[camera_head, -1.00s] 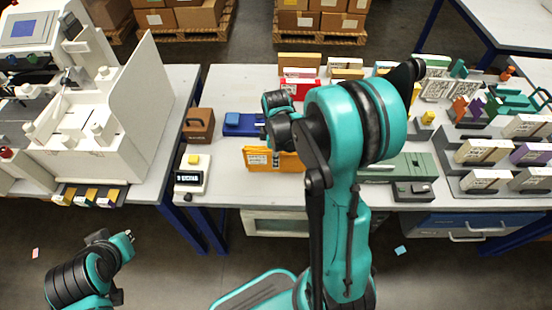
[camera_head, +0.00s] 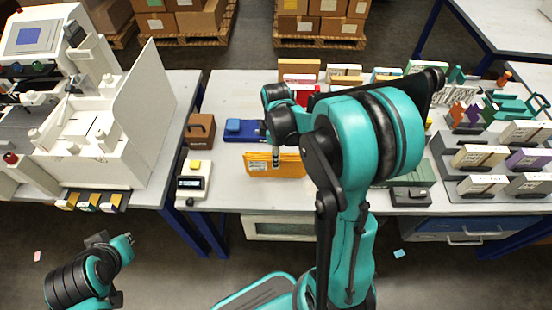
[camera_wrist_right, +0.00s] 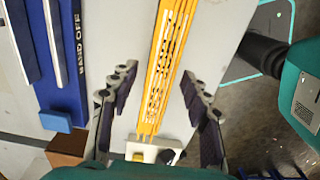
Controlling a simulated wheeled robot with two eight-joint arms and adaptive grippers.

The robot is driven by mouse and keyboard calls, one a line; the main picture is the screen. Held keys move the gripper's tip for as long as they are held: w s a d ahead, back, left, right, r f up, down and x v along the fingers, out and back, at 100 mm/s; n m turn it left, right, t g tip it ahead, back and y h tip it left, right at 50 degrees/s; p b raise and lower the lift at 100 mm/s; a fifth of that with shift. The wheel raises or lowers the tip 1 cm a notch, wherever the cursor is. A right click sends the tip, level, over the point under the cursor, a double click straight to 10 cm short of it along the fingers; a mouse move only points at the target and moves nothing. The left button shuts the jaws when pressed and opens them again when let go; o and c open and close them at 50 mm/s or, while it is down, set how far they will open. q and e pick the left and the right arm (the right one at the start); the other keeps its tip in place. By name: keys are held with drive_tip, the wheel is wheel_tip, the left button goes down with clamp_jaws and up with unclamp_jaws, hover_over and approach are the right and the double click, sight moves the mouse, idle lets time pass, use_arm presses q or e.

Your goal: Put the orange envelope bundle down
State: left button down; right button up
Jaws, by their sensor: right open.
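The orange envelope bundle (camera_head: 290,165) stands on its long edge near the front of the table, with printing on its near face. In the right wrist view the bundle (camera_wrist_right: 168,60) appears edge-on as several thin orange envelopes. My right gripper (camera_wrist_right: 158,82) is open, its dark finger pads apart on either side of the bundle with visible gaps. In the head view the right gripper (camera_head: 275,155) is at the bundle and partly hides it. My left gripper (camera_head: 124,242) is at the lower left, off the table, with its fingers not clear.
A white device with a yellow button (camera_head: 194,179) and a brown box (camera_head: 199,130) stand further left. Grey racks with envelope bundles (camera_head: 478,156) fill the right. Boxes stand behind.

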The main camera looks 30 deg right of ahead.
wheel_tip(320, 180, up, 7)
drive_tip(key=shift+f+p, duration=0.1)
drive_tip(key=shift+p, duration=0.8)
drive_tip(key=s+a+r+m+t, duration=0.7)
drive_tip(key=s+a+m, duration=0.3)
drive_tip(key=s+m, duration=0.1)
drive_tip(key=shift+a+m, duration=0.3)
drive_tip(key=shift+r, duration=0.1)
